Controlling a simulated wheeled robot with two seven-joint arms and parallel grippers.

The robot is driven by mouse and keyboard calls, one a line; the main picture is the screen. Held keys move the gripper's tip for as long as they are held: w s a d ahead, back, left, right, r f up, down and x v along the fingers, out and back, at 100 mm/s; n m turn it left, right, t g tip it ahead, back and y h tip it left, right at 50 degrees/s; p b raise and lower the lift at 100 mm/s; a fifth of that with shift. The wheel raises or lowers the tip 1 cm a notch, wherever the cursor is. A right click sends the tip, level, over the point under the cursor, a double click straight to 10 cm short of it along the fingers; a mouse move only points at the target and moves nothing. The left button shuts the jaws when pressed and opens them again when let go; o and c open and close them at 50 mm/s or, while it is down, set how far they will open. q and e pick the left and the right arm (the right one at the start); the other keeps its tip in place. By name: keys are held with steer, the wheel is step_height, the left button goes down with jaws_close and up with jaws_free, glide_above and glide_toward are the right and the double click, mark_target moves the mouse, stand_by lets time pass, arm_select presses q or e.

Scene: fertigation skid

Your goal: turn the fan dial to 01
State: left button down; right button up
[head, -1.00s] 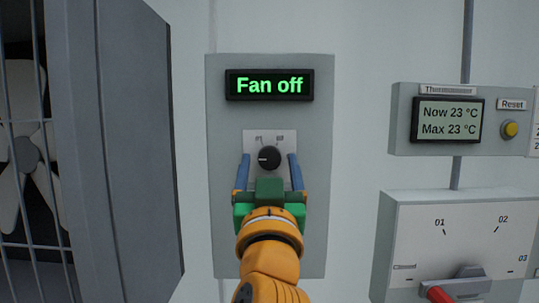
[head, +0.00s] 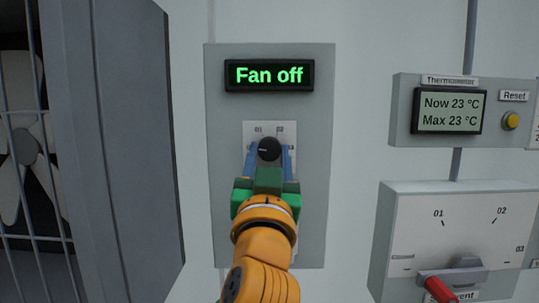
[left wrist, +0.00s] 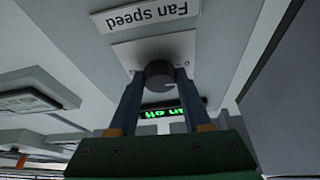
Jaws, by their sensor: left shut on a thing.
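The fan dial (head: 269,149) is a round black knob on a pale plate marked 01 and 02 along its top. A light pointer line on the knob aims left. The display (head: 269,75) above reads "Fan off". My left gripper (head: 269,153) has its two blue fingers closed on either side of the dial, and it holds the dial. In the left wrist view the dial (left wrist: 159,74) sits between the fingertips, below an upside-down "Fan speed" label (left wrist: 146,13). My right gripper is not in view.
A caged fan (head: 30,150) stands at the left behind a grey housing (head: 120,150). At the right are a thermometer box (head: 448,111) with a yellow reset button (head: 511,121), and a box (head: 450,230) with a red-handled lever (head: 440,290).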

arm_select(q)
steer(key=m+h+p, duration=0.1)
steer(key=m+h, duration=0.1)
steer(key=m, duration=0.1)
steer(key=shift+a+r+m, duration=0.1)
steer(key=shift+r+m, duration=0.05)
steer(key=shift+m, duration=0.25)
steer(key=shift+r+m+g+h+p, duration=0.1)
steer(key=shift+m+g+h+p, duration=0.3)
steer(key=shift+m+h+p, duration=0.55)
steer(key=m+p, duration=0.2)
steer(key=m, duration=0.1)
steer(key=m+g+h+p, duration=0.1)
steer(key=m, duration=0.2)
steer(key=shift+a+r+g+h+p, duration=0.15)
steer(key=shift+g+h+p, duration=0.1)
steer(key=shift+g+p, duration=0.1)
steer(key=shift+m+g+h+p, duration=0.4)
steer(key=shift+m+g+p, duration=0.05)
steer(key=shift+m+p, duration=0.95)
steer(key=shift+c, duration=1.7)
jaws_free()
steer(key=shift+f, duration=0.2)
